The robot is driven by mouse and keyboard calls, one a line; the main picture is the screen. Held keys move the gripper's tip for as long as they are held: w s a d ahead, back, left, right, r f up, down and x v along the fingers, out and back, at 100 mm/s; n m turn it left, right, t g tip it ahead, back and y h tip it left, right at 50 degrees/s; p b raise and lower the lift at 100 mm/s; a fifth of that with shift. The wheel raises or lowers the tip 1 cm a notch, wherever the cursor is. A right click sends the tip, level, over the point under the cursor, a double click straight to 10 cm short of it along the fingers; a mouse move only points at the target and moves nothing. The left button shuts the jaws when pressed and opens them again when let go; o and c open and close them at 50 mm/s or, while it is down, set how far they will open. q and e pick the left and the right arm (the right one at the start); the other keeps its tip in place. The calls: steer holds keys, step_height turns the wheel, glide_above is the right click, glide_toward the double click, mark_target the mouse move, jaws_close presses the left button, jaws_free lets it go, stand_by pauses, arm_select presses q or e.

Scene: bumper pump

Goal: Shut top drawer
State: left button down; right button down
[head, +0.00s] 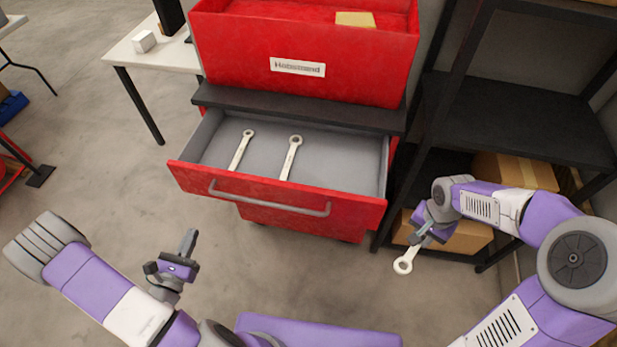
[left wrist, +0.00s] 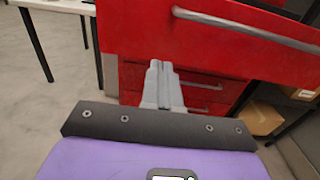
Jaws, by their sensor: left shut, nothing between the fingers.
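The top drawer (head: 277,191) of the red tool cabinet is pulled out, with its grey inside showing. Two pale wrenches (head: 241,150) (head: 291,158) lie in it. A bar handle (head: 270,203) runs across its front. My left gripper (head: 190,242) is shut and empty, in front of and below the drawer's left front corner, apart from it. In the left wrist view the shut fingers (left wrist: 163,85) point at the cabinet below the drawer handle (left wrist: 240,28). My right gripper (head: 424,237) is right of the drawer and holds a pale wrench (head: 405,261).
A red upper box (head: 300,45) with a label stands on the cabinet's black top (head: 300,105). A black shelf (head: 530,120) with cardboard boxes (head: 470,236) stands close on the right. A white table (head: 140,58) is at the back left. The floor before the drawer is clear.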

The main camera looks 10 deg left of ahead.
arm_select(q)
steer(key=w+d, duration=0.1)
steer(key=w, duration=1.2)
steer(key=shift+b, duration=0.4)
